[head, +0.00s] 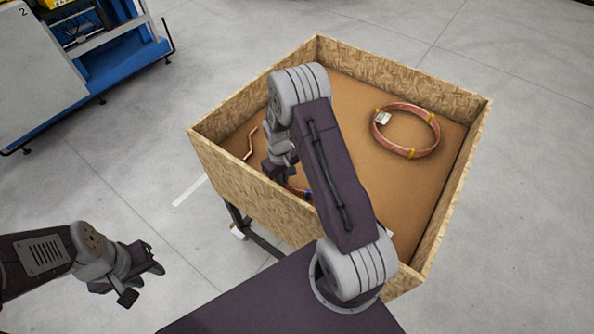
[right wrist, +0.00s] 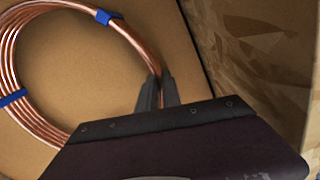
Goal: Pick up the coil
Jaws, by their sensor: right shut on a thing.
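A copper coil with blue ties (right wrist: 22,112) lies on the brown floor of the wooden box, seen in the right wrist view. In the head view my right arm hides most of it. My right gripper (right wrist: 157,90) is shut on the coil's rim, close to a box wall; in the head view the gripper (head: 277,174) is partly hidden by its own arm. A second copper coil with yellow ties and a white tag (head: 408,131) lies flat at the back right of the box. My left gripper (head: 146,283) is open and empty, outside the box to the left.
The wooden box (head: 230,167) has raised walls on all sides and stands on dark legs. A blue and white machine (head: 90,70) stands at the back left. The grey floor around is mostly clear.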

